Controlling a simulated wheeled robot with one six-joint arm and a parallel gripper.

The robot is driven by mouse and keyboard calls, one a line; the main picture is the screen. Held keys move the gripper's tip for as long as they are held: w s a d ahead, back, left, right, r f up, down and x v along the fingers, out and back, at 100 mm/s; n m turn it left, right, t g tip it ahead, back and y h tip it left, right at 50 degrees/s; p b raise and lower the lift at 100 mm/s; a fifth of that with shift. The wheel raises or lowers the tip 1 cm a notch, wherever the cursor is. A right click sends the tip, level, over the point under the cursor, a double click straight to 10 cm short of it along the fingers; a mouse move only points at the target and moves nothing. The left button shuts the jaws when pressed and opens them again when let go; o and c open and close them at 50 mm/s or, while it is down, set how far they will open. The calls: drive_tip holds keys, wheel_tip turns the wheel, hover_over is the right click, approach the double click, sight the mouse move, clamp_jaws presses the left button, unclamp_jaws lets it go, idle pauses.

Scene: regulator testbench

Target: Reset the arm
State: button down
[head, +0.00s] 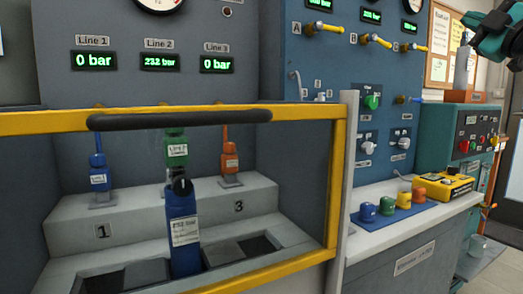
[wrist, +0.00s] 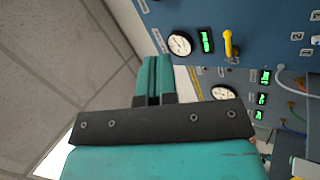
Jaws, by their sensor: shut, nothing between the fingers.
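My gripper (wrist: 157,62) shows in the wrist view with its two teal fingers together and nothing between them. It points up in that picture, with the ceiling to its left and the blue test panel (wrist: 215,20) beyond it to the right. The fingers look clear of the panel. In the head view, a teal and black part of my arm shows at the top right edge, in front of the pin board; the fingers cannot be made out there.
A yellow-framed guard (head: 200,118) with a black bar stands before the blue, green and orange regulators. A bench (head: 390,235) holds coloured knobs on a blue mat (head: 425,212) and a yellow box (head: 445,187). A teal control cabinet (head: 435,130) stands at the right.

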drive_tip(key=w+a+f+m+g+h, duration=0.1)
drive_tip(key=w+a+f+m+g, duration=0.15)
drive_tip(key=f, duration=0.35)
drive_tip(key=w+a+f+m+g+h, duration=0.1)
drive_tip(key=w+a+f+m+g, duration=0.15)
drive_tip(key=f, duration=0.35)
drive_tip(key=s+a+f+m+g+h, duration=0.1)
drive_tip(key=s+a+f+m+g, duration=0.2)
drive_tip(key=f, duration=0.7)
drive_tip(key=s+a+f+m+g, duration=0.1)
drive_tip(key=a+f+m+g, duration=0.3)
drive_tip(key=f, duration=0.6)
drive_tip(key=s+a+f+m+g+h, duration=0.1)
drive_tip(key=s+a+f+m+g, duration=0.2)
drive_tip(key=s+f, duration=0.65)
drive_tip(key=s+a+f+m+g+h, duration=0.1)
drive_tip(key=s+a+f+g, duration=0.2)
drive_tip(key=s+f+g, duration=0.5)
drive_tip(key=s+a+f+n+y+b, duration=0.2)
drive_tip(key=s+a+n+b, duration=0.1)
drive_tip(key=s+a+b, duration=0.3)
drive_tip(key=s+a+f+n+y+b, duration=0.2)
drive_tip(key=s+a+n+b, duration=0.25)
drive_tip(key=s+a, duration=0.35)
wheel_tip(320, 180, up, 36)
drive_tip(key=p, duration=3.6)
drive_tip(key=shift+w+r+m, duration=0.25)
drive_tip(key=shift+w+m, duration=0.1)
drive_tip(key=shift+m, duration=0.1)
